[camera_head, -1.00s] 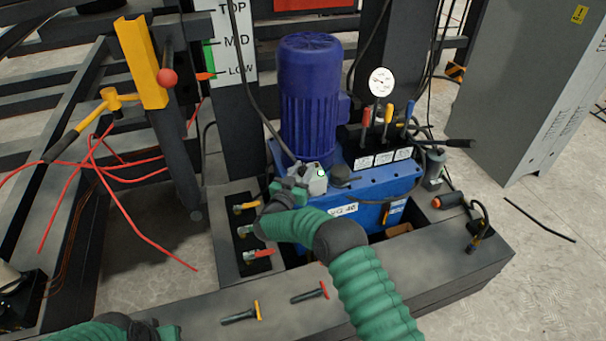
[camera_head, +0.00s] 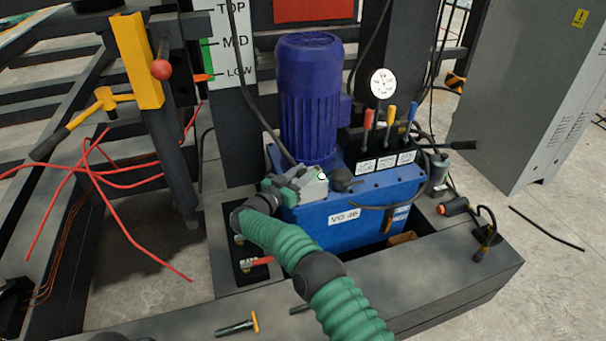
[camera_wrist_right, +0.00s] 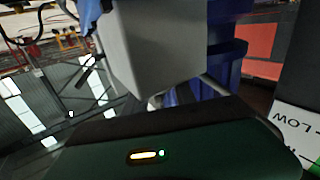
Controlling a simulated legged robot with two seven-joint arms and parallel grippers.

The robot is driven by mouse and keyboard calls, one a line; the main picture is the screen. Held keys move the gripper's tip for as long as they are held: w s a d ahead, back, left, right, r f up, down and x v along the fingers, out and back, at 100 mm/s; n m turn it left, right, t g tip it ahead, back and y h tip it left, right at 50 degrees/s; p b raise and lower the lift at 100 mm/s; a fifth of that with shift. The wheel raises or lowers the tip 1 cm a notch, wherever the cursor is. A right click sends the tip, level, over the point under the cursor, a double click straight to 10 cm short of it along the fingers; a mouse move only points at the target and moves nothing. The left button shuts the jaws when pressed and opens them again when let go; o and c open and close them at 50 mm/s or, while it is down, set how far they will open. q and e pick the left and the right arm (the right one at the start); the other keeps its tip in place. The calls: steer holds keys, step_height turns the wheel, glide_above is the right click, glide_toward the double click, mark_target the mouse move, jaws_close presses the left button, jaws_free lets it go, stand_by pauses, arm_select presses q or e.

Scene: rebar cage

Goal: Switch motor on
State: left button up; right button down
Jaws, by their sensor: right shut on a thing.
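The blue motor (camera_head: 308,105) stands upright on the blue pump tank (camera_head: 375,187). A small grey switch box (camera_head: 314,184) with a lit green spot sits at the motor's foot. My right gripper (camera_head: 290,183) is at the left side of this box and is shut on it; its fingertips are partly hidden. In the right wrist view the grey box (camera_wrist_right: 155,45) fills the upper middle, close against my dark gripper. The box's front controls are hard to make out. My left gripper is not in view.
Red, yellow and blue levers (camera_head: 389,118) and a pressure gauge (camera_head: 382,83) stand right of the motor. A black cable (camera_head: 252,105) runs down on its left. Valve handles (camera_head: 257,262) lie below my right arm. A grey cabinet (camera_head: 525,90) stands at the right.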

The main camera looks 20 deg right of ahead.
steer(key=c, duration=1)
jaws_free()
steer(key=shift+r, duration=0.1)
steer(key=shift+c, duration=0.2)
steer(key=shift+s+a+p, duration=0.15)
steer(key=shift+a+p, duration=0.15)
steer(key=shift+a, duration=0.05)
steer(key=p+v, duration=0.5)
steer(key=v, duration=1.1)
steer(key=shift+p, duration=0.35)
